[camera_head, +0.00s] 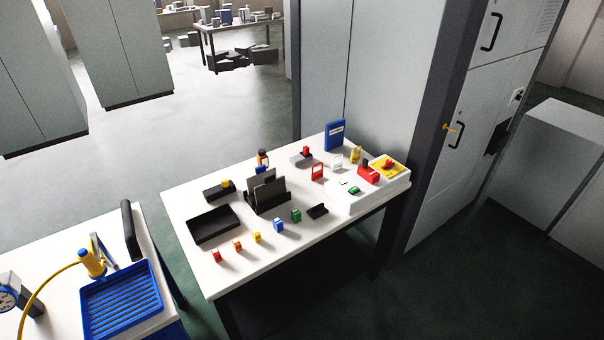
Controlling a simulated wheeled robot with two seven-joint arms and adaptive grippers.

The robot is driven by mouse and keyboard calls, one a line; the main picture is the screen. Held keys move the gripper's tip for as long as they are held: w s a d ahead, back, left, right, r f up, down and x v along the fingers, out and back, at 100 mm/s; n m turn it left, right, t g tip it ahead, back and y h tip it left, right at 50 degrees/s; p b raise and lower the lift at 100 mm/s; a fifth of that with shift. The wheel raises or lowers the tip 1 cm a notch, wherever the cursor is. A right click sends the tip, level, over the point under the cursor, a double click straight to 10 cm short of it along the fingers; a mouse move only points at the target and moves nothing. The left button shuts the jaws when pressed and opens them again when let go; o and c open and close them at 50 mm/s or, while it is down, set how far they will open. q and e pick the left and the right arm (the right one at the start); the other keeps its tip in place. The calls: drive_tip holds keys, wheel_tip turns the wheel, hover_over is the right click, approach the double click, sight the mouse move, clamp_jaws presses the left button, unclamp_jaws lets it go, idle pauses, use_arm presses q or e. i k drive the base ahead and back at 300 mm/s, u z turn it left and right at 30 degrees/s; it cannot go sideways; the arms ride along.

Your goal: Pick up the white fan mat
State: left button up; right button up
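No piece in the head view is clearly recognizable as a white fan mat. A flat white slab (345,205) lies at the right end of the white table (250,275), with small red, yellow and green items on it. A small upright white piece (337,162) stands just behind the slab, beside a red-framed piece (317,172). At this size I cannot tell which of these is the mat, if either. Neither of my grippers shows in the view.
Small coloured padlock-like blocks (257,238) line the table's front, near a black holder (268,196) and black tray (212,225). A blue binder (335,135) stands behind. A second table with a blue ribbed tray (122,302) is lower left. Grey cabinets (375,80) stand behind.

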sight(255, 180)
drive_tip(key=z, duration=0.25)
drive_tip(key=i, duration=0.85)
